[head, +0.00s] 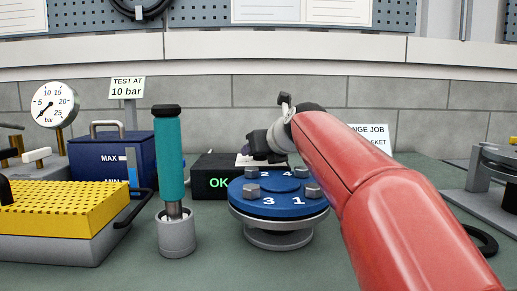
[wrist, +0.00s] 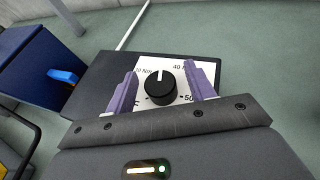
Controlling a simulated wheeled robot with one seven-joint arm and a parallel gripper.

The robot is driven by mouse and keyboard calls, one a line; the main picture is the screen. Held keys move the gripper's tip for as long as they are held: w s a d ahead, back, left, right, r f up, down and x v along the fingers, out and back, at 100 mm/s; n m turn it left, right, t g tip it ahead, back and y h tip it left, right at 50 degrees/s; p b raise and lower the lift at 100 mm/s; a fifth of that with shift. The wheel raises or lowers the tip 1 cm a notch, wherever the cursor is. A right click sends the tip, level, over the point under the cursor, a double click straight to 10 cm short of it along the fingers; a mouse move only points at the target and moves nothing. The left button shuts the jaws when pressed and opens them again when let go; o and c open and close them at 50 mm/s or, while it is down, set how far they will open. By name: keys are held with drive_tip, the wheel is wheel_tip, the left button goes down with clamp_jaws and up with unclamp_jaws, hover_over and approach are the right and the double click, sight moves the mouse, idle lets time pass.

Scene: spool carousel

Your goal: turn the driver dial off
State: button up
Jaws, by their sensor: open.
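The driver dial (wrist: 161,90) is a round black knob on a white label plate on top of a black box (wrist: 92,82). Its white pointer line points up in the wrist view, between the "30 Nm" and "40" marks. A "50" mark shows at lower right, and a mark at lower left is mostly hidden. My gripper (wrist: 160,72) is open, its purple fingers on either side of the knob with gaps showing. In the head view the black box (head: 212,172) shows a green "OK". My gripper (head: 262,146) is over it, and the dial is hidden there.
A blue numbered carousel (head: 272,203) with bolts stands in front of the box. A teal-handled driver (head: 169,155) stands upright in a grey holder to the left. A blue tank (head: 97,157) and a yellow perforated block (head: 62,208) are further left.

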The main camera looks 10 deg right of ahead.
drive_tip(key=shift+w, duration=0.15)
drive_tip(key=c, duration=1)
drive_tip(key=shift+n+g+y, duration=0.4)
drive_tip(key=shift+n+y, duration=0.7)
drive_tip(key=shift+y, duration=0.1)
drive_tip(key=shift+r+n+g+y+p, duration=0.1)
drive_tip(key=shift+n+g+y+p, duration=0.55)
drive_tip(key=shift+n+y, duration=0.5)
drive_tip(key=shift+n+g+y+p, duration=0.75)
drive_tip(key=shift+n+g+y, duration=0.3)
drive_tip(key=shift+n+y, duration=0.45)
